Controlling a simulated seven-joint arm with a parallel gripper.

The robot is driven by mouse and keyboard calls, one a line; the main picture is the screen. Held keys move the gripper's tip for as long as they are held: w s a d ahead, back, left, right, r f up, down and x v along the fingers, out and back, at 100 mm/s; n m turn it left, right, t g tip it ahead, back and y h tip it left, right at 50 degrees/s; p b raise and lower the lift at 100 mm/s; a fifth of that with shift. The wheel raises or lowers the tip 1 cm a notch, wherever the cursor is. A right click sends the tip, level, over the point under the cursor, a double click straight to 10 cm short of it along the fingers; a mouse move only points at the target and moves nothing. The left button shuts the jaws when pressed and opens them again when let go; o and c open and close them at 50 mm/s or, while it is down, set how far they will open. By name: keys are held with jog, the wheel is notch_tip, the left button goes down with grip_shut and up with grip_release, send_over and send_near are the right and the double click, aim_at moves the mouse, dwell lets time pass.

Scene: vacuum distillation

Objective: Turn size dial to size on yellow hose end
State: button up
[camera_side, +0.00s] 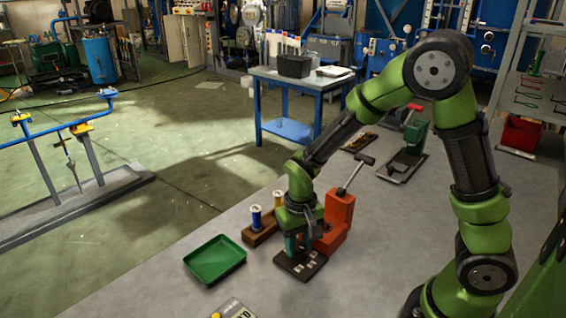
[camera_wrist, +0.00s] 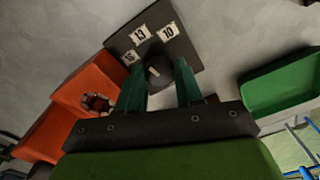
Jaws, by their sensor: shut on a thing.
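The size dial is a dark plate (camera_wrist: 185,52) with white number labels; 13 and 10 are readable in the wrist view and a third label at the left is partly hidden. A dark round knob (camera_wrist: 155,74) with a pale mark stands on it. In the side view the plate (camera_side: 289,268) lies on the bench. My gripper (camera_wrist: 158,82) points down over the plate and is shut on the knob, a green finger on each side; it also shows in the side view (camera_side: 298,245). No yellow hose end or size on it can be made out for certain.
An orange press with a lever (camera_side: 337,215) stands close beside my gripper. A green tray (camera_side: 215,260) lies left. A partly cut-off card (camera_side: 232,309) lies at the front.

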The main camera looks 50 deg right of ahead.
aim_at(299, 247)
jog(key=shift+m, duration=1.1)
jog(key=o, duration=1)
jog(key=shift+o, duration=0.2)
notch_tip(299, 247, up, 17)
